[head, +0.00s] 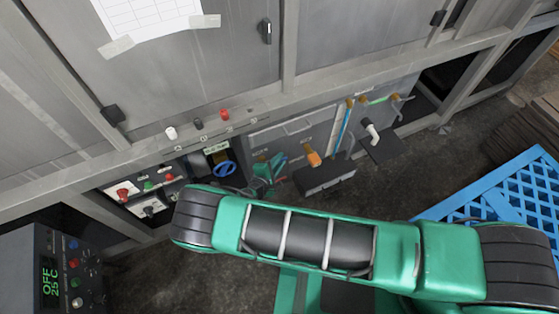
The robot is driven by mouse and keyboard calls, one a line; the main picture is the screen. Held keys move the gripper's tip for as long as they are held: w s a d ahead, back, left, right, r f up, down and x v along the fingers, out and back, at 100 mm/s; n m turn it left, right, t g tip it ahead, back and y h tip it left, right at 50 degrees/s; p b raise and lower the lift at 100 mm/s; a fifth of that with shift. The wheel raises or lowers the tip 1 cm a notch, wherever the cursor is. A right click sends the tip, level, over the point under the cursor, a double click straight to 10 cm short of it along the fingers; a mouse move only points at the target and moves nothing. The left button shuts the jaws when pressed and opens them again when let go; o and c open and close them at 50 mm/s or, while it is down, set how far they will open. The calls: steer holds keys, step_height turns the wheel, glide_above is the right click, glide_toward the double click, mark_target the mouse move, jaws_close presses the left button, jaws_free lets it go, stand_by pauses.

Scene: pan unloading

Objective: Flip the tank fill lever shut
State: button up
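An orange lever handle (312,155) sticks out of the grey panel (290,131) low in the machine's front. A white-tipped handle (371,130) stands on a pipe to its right. The labels are too small to read, so I cannot tell which one is the tank fill lever. My gripper (266,174) shows as a small green and dark shape in front of the panel, left of the orange handle and apart from it in the picture.
A blue handwheel (224,170) sits left of my gripper. A switch panel (141,191) is farther left. A dark box (325,178) projects below the orange handle. A control box (52,268) stands at lower left, a blue pallet (510,205) at right. Dark floor lies between.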

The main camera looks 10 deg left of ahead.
steer(key=v, duration=1)
steer(key=shift+s+r, duration=0.15)
steer(key=shift+s, duration=0.2)
steer(key=shift+a, duration=0.1)
